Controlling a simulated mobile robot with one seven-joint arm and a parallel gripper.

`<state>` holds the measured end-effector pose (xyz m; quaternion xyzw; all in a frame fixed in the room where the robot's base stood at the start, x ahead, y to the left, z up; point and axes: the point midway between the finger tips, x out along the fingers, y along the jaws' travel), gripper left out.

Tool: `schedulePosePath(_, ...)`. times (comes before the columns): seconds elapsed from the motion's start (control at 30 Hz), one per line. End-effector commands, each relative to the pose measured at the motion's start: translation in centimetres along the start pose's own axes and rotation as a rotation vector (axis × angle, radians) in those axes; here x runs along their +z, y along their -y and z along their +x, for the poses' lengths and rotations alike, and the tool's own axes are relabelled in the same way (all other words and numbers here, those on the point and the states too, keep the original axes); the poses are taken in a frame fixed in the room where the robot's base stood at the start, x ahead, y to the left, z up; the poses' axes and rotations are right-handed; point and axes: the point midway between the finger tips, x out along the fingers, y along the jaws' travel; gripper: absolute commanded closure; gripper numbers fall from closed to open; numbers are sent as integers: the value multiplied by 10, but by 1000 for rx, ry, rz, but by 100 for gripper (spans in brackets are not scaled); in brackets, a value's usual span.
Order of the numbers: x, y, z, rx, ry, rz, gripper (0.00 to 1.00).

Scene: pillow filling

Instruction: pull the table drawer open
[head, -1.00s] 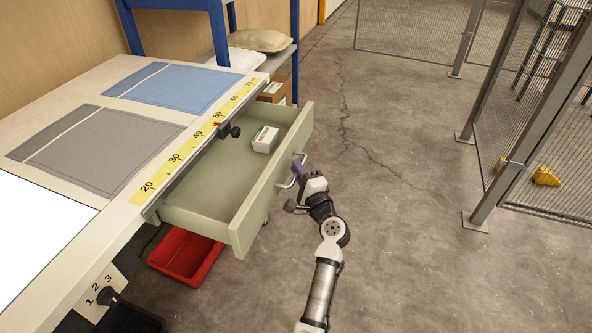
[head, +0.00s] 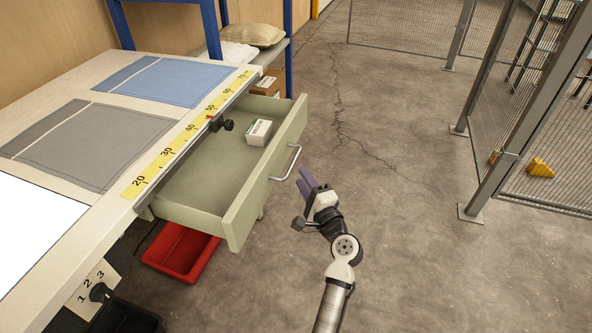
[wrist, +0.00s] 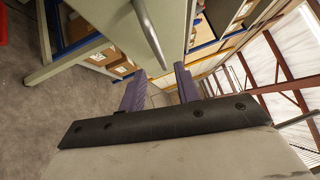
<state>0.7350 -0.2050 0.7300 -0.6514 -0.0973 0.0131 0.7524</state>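The table drawer (head: 240,232) is pale green and stands pulled out from under the table's front edge. Its front carries a metal bar handle (head: 291,163). A small white box (head: 259,132) lies inside the drawer. My gripper (head: 309,180) is just to the right of the handle, apart from it, with its purple fingers spread and nothing between them. In the wrist view the two fingers (wrist: 160,90) are apart, and the handle (wrist: 150,35) shows beyond them, outside their gap.
The table (head: 62,240) bears a blue and a grey cloth and a yellow ruler strip (head: 190,130). A red bin (head: 181,252) stands on the floor under the drawer. A mesh fence (head: 545,150) stands at the right. The floor between is clear.

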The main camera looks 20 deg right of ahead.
Motion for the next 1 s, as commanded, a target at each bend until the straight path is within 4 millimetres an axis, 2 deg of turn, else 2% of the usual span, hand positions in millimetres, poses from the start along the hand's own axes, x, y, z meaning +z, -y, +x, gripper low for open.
schedulePosePath(0.1,0,-3,-28,2,-1,0,68)
schedulePosePath(0.33,0,-1,-59,0,1,1,68)
schedulePosePath(0.5,0,0,-66,0,1,0,68)
schedulePosePath(1.0,1,0,-66,0,1,1,68)
